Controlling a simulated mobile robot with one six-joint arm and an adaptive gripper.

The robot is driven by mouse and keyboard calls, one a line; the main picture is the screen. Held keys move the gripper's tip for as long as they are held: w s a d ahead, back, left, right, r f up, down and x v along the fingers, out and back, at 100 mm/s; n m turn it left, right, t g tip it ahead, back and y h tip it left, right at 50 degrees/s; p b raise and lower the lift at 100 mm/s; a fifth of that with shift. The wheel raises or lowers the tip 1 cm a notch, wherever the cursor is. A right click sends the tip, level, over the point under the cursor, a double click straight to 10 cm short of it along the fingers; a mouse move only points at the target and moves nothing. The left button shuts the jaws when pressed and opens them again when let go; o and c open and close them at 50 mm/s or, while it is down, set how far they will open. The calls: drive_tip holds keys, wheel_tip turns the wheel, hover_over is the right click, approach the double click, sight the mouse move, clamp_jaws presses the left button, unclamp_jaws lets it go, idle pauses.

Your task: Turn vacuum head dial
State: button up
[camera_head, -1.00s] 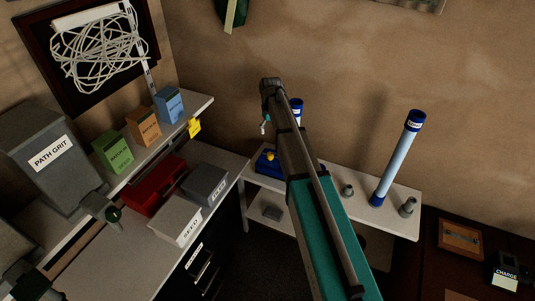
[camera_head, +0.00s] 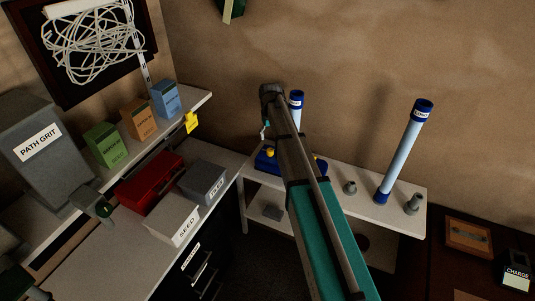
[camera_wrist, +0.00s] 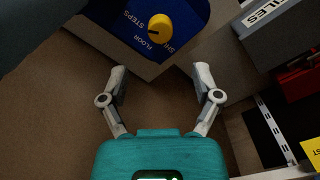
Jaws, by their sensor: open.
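The vacuum head is a blue block (camera_head: 263,163) on the white shelf, partly hidden behind my arm. Its yellow dial (camera_head: 270,152) shows beside the arm. In the wrist view, the round yellow dial (camera_wrist: 161,27) sits on a blue face (camera_wrist: 120,12) with the words STEPS and FLOOR and a partly hidden word starting SH. A dark mark shows at the dial's lower left, on the side near FLOOR. My gripper (camera_wrist: 161,74) is open and empty, its two fingers spread apart below the dial in the picture and not touching it. In the head view the fingers are mostly hidden.
The white shelf (camera_head: 335,196) also bears a tall blue tube (camera_head: 405,155) and grey fittings (camera_head: 349,187). The workbench at left holds a red box (camera_head: 152,182) and grey bins (camera_head: 203,182). A brown wall (camera_head: 340,70) stands behind.

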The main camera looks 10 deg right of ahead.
sight(270, 149)
drive_tip(key=shift+f+b, duration=3.75)
drive_tip(key=shift+f, duration=0.3)
